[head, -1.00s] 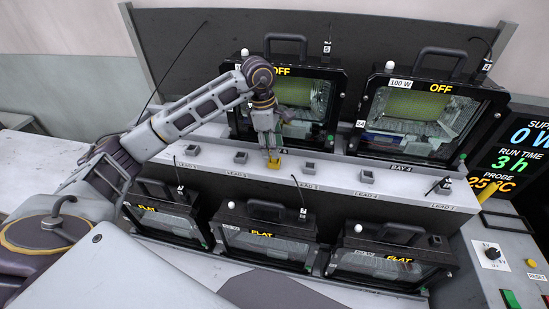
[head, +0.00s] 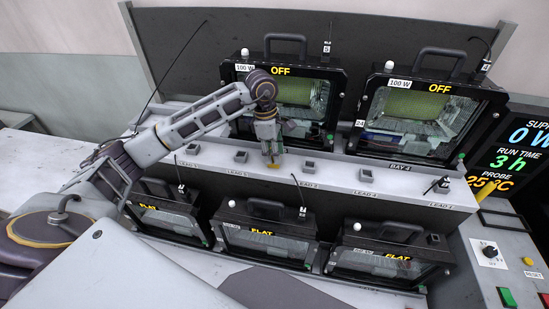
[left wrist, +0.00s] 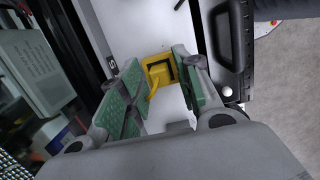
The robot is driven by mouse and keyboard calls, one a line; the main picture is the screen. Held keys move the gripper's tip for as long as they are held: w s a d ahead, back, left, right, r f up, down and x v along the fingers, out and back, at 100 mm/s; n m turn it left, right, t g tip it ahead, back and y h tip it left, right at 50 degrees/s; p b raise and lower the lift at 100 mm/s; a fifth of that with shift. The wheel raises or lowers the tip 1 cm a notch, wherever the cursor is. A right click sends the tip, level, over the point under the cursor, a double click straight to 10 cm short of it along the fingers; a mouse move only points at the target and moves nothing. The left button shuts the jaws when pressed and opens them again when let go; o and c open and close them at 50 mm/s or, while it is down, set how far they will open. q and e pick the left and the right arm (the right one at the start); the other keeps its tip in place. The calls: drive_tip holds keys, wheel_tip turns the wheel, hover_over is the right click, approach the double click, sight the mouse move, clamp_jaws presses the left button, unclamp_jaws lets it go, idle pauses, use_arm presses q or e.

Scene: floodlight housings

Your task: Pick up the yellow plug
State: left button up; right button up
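The yellow plug (head: 273,166) sits on the white ledge (head: 335,174) between the two rows of housings, in the middle of the head view. My left gripper (head: 270,156) points down over it and hides part of it. In the left wrist view the yellow plug (left wrist: 158,70) shows between the green-padded fingers of my left gripper (left wrist: 160,80), near their tips. A gap shows between the pads, so the gripper is open; I see no clear grip on the plug. My right gripper is not in view.
Black floodlight housings (head: 290,93) stand behind the ledge, and more (head: 265,235) stand in front below it. Several grey sockets (head: 308,166) line the ledge on both sides of the plug. A control panel with a display (head: 520,150) is at the right.

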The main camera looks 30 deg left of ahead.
use_arm(q)
drive_tip(key=c, duration=0.6)
drive_tip(key=shift+o, duration=0.2)
drive_tip(key=shift+r, duration=0.1)
wheel_tip(320, 180, up, 10)
drive_tip(key=b, duration=0.1)
idle(0.4)
idle(0.4)
